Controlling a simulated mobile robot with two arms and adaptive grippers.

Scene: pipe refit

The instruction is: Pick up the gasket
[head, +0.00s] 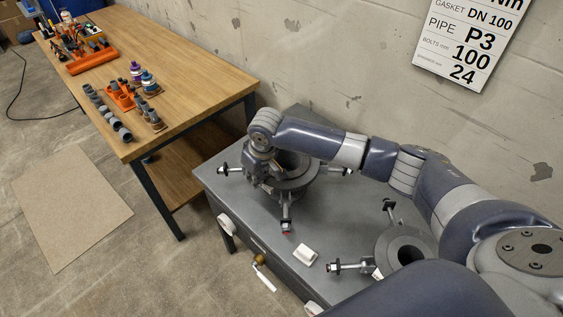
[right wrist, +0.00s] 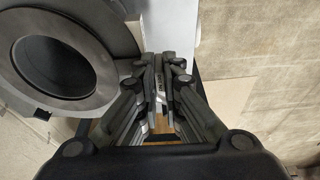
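My right gripper (head: 268,183) points down beside the left rim of the rear pipe flange (head: 296,178) on the grey bench. In the right wrist view its two fingers (right wrist: 161,72) converge with only a narrow gap between the tips. The flange's round face and dark bore (right wrist: 58,66) stand to the left of the fingers. I cannot make out a separate gasket in either view; my arm hides part of the flange. My left gripper is not in view.
The grey bench (head: 228,190) holds a second flange (head: 432,244), a small white block (head: 304,256) and bolts sticking out around both flanges. A wooden table (head: 190,62) at the left carries orange trays and fittings. A sign (head: 466,42) hangs on the wall.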

